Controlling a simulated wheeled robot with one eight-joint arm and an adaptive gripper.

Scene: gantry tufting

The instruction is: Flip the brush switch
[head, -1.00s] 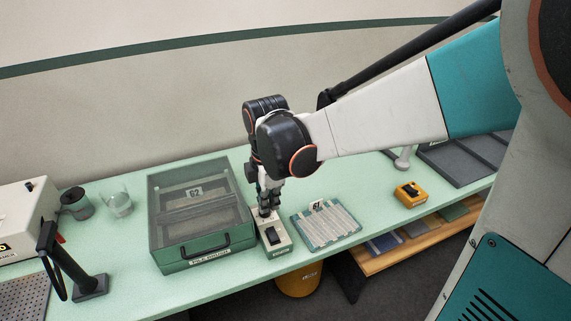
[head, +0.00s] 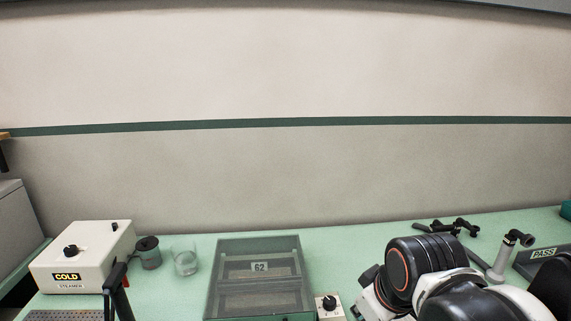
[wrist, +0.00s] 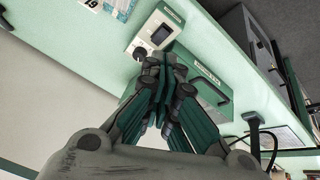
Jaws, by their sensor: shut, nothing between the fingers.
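A small cream control box (wrist: 155,30) shows in the wrist view, with a dark rocker switch (wrist: 162,33) and a round black knob (wrist: 140,52). In the head view only the knob end of the box (head: 330,312) shows, at the bottom edge; the rocker is out of that view. The green pile brush case (wrist: 225,105) stands beside the box. My gripper (wrist: 166,62) is shut and empty, its tips in front of the box near the knob in the wrist view. I cannot tell whether they touch it, nor which way the rocker is set.
The clear-lidded case marked 62 (head: 259,267) stands left of the box. A steamer marked COLD (head: 80,262), a dark pot (head: 149,254) and a glass beaker (head: 185,262) are further left. Black fittings (head: 446,228) and a PASS tray (head: 542,254) are at right.

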